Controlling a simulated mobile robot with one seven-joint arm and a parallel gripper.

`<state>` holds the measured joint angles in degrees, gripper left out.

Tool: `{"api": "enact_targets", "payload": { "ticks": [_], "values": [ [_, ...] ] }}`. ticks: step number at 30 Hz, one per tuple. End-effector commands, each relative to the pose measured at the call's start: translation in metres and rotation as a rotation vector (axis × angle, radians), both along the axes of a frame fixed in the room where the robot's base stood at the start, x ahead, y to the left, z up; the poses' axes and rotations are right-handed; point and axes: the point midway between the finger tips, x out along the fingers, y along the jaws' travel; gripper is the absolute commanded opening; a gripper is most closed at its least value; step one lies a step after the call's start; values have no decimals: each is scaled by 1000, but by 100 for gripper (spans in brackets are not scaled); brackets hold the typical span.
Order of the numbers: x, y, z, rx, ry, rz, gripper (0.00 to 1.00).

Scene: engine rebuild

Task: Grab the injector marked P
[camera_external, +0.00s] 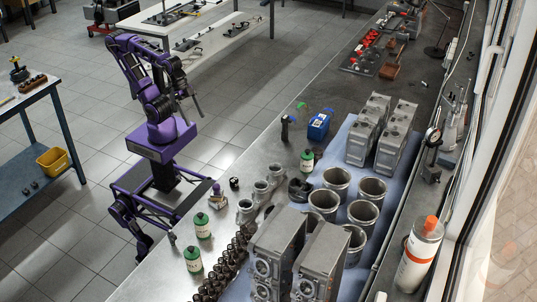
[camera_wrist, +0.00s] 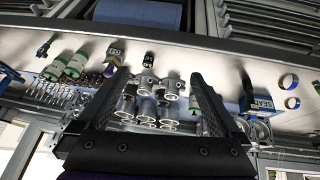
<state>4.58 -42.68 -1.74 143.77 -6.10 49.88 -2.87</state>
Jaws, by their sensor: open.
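My gripper (camera_external: 192,98) is raised at the near side of the bench, apart from everything on it. In the wrist view its two dark fingers (camera_wrist: 159,77) are spread wide, with nothing held between them. A small black item with a pale mark (camera_wrist: 150,60) lies near the bench edge, framed between the fingers; it appears as a small dark piece (camera_external: 233,183) in the external view. Another small dark item (camera_wrist: 46,45) lies at the left in the wrist view, and at the bench's front edge (camera_external: 172,238) in the external view. I cannot read a P on either.
Green-and-white bottles (camera_external: 202,226), grey metal cylinders (camera_external: 277,172) and large liners (camera_external: 336,178) crowd the bench. A blue box (camera_external: 319,125) and a dark upright piece (camera_external: 287,127) stand further along. Grey blocks (camera_external: 397,134) stand behind. Bare bench top lies beyond the blue box.

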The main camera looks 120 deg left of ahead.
Motion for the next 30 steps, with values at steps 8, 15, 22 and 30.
{"api": "enact_targets", "payload": {
  "ticks": [8,15,22,30],
  "values": [
    [-1,44,15,107,9,38,100],
    [-1,45,15,110,9,37,73],
    [-1,44,15,109,8,37,62],
    [29,33,42,116,-125,78,62]
  ]
}}
